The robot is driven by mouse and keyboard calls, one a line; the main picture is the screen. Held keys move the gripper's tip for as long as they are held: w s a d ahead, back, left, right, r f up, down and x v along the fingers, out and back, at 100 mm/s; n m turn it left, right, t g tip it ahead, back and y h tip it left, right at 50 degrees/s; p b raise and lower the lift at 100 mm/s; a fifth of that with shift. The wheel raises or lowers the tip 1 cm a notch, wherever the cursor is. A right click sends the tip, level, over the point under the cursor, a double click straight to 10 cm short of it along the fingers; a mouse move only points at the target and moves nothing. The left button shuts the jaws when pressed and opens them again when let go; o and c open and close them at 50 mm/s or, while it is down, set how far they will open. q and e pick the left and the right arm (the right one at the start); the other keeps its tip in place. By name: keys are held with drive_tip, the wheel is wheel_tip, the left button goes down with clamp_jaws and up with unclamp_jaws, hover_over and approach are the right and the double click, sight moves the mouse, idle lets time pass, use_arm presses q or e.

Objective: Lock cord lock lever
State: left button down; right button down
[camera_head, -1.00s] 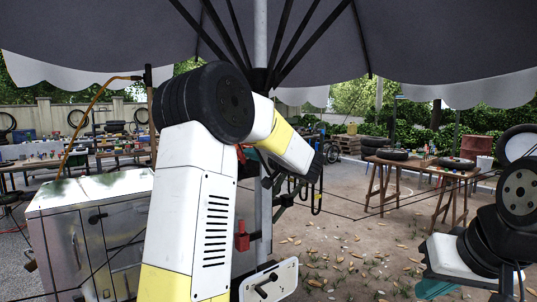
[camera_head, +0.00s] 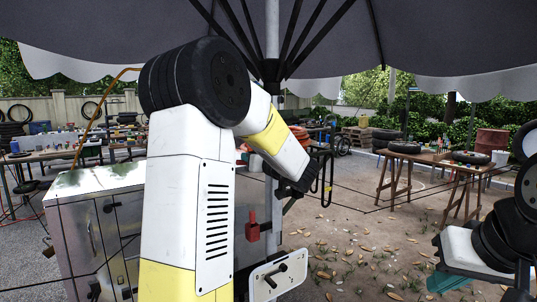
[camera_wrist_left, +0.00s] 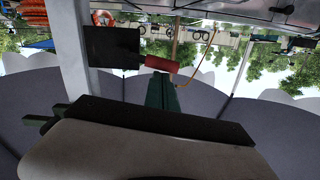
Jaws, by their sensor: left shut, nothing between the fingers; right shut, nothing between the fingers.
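A red block (camera_head: 252,231) with a short red upright sits on the pole in the head view, right of my left arm. In the left wrist view, which is upside down, a red cylindrical grip (camera_wrist_left: 161,64) sticks out beside a dark plate (camera_wrist_left: 112,47) near a pale post. I cannot tell for sure which is the cord lock lever. My left gripper (camera_wrist_left: 161,92) is shut and empty, its green fingertips close to the red grip; contact is unclear. In the head view its fingers are hidden. My right gripper (camera_head: 455,284) is shut and empty at the lower right.
A scuffed metal cabinet (camera_head: 98,183) stands left. The umbrella (camera_head: 120,40) spreads overhead. Black hooks (camera_head: 325,175) hang near my left wrist. Open ground lies right; wooden tables (camera_head: 445,160) stand beyond.

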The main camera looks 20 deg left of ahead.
use_arm(q)
drive_tip(key=shift+s+a+f+n, duration=0.2)
drive_tip(key=shift+f+n, duration=0.1)
drive_tip(key=shift+f, duration=0.4)
idle(0.3)
drive_tip(key=s+d+r, duration=0.4)
drive_tip(key=s+d, duration=0.2)
drive_tip(key=d, duration=0.2)
drive_tip(key=shift+s+d+r, duration=0.3)
drive_tip(key=shift+s+r, duration=0.05)
